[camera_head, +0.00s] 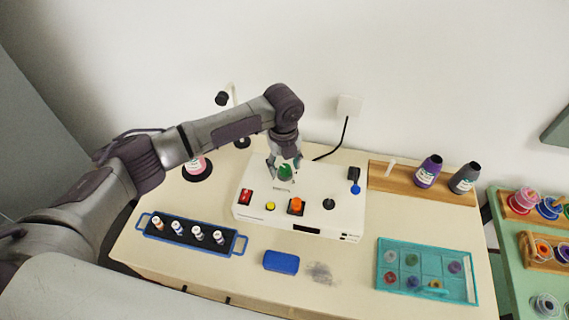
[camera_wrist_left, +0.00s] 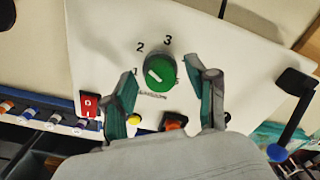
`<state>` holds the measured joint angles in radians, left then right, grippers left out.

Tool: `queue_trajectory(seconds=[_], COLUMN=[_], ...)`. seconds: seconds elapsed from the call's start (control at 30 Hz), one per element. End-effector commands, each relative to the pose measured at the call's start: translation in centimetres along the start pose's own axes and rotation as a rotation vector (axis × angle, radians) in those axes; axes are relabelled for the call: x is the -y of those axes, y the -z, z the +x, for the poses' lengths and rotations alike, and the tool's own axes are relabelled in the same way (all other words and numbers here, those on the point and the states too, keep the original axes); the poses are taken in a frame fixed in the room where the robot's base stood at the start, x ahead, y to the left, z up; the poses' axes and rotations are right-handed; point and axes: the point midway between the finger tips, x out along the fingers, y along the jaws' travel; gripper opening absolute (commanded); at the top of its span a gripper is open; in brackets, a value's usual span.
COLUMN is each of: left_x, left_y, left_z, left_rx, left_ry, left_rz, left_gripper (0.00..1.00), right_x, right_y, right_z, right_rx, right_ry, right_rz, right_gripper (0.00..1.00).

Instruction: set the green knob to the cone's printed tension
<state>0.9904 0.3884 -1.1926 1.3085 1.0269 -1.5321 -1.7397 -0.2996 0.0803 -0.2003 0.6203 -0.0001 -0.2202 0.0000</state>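The green knob (camera_head: 285,172) is on top of the white machine (camera_head: 262,212). In the left wrist view the knob (camera_wrist_left: 165,66) has printed numbers around it; 1, 2, 3 and 5 show. Its short white mark is on the left part, seemingly toward the 1. My left gripper (camera_head: 285,160) is above the knob, pointing down. In the wrist view its fingers (camera_wrist_left: 162,78) are spread on either side, with a gap to the knob. A cone with a pink band and white label (camera_head: 195,165) stands on a black disc at the left; its print is too small to read. My right gripper is not seen.
Purple (camera_head: 428,170) and grey (camera_head: 465,178) cones stand on a wooden rack. A blue tray (camera_head: 160,235) holds small bottles.

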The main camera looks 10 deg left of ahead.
Motion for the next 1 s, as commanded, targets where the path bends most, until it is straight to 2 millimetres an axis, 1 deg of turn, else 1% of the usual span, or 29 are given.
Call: queue_trajectory(seconds=[0.17,0.27,0.37,0.6,0.7,0.83,1.0], left_x=[0.0,0.0,0.1,0.1,0.0,0.0,0.0], left_y=[0.0,0.0,-0.1,-0.1,-0.1,0.0,0.0], left_z=[-0.2,-1.0,-2.8,-8.0,-9.7,-11.2,-12.0], left_rx=[0.0,0.001,0.004,0.003,0.002,0.001,0.0], left_ry=[0.0,0.001,0.003,0.002,0.002,0.0,0.0], left_rz=[0.0,0.0,0.001,0.0,0.0,0.0,0.0], left_gripper=[0.58,0.58,0.58,0.58,0.58,0.58,0.58], right_x=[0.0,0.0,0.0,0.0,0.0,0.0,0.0], right_y=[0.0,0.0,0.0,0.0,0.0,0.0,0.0], right_z=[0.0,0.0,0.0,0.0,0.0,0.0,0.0], right_rx=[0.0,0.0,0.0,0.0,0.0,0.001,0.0], right_ry=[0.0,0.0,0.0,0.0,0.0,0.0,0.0], right_rz=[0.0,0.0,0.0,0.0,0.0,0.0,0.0], right_gripper=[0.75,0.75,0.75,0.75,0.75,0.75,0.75])
